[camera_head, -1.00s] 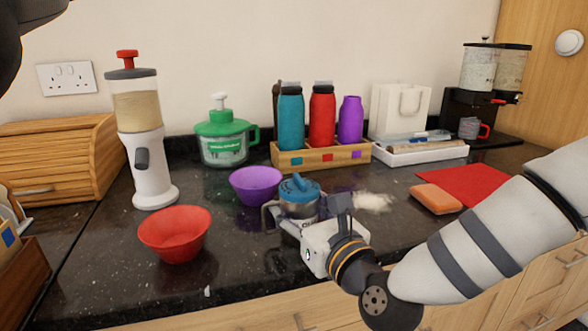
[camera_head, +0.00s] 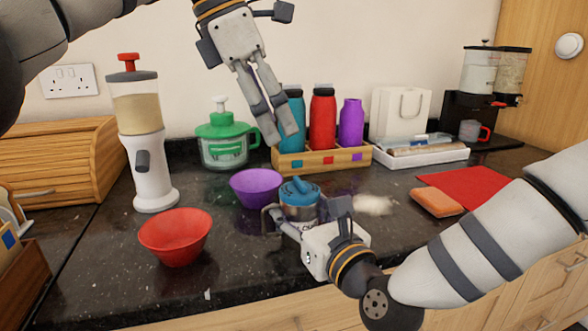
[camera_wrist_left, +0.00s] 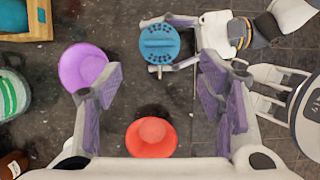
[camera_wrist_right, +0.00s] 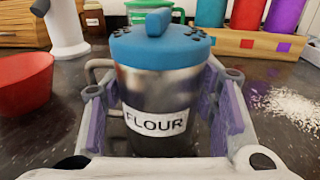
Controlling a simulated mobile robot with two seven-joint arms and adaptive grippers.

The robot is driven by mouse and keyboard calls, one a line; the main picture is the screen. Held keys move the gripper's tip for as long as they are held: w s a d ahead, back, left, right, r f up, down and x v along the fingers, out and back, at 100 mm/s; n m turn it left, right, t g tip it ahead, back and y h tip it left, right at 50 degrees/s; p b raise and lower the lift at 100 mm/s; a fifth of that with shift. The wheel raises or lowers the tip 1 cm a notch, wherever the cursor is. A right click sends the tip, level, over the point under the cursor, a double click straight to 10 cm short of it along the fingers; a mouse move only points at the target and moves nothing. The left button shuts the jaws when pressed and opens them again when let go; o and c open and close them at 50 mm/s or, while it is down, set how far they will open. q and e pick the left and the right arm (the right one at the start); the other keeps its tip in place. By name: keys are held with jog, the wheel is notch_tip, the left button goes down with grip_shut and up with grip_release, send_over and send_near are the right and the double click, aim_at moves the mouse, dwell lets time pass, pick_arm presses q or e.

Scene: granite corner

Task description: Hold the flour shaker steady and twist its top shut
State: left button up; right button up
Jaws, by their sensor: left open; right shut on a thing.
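The flour shaker (camera_wrist_right: 160,85) is a metal cup with a FLOUR label, a side handle and a blue top (camera_head: 299,191) with a raised grip bar and small holes. It stands upright on the dark counter. My right gripper (camera_head: 296,222) is shut on the shaker's body from the near side; its fingers flank the cup in the right wrist view. My left gripper (camera_head: 282,122) is open, pointing down above and behind the shaker in the head view. In the left wrist view the blue top (camera_wrist_left: 159,43) lies beyond the open fingers, apart from them.
A purple bowl (camera_head: 257,188) stands close left of the shaker and a red bowl (camera_head: 175,236) nearer the front. Spilled flour (camera_head: 374,205) lies to the right. Bottles in a wooden rack (camera_head: 320,161) stand behind. An orange sponge (camera_head: 437,202) lies farther right.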

aim_at(299, 181)
pick_arm(q)
jog(key=x, duration=0.9)
jog(key=shift+f, duration=0.35)
jog(key=shift+c, duration=0.3)
jog(key=c, duration=1.1)
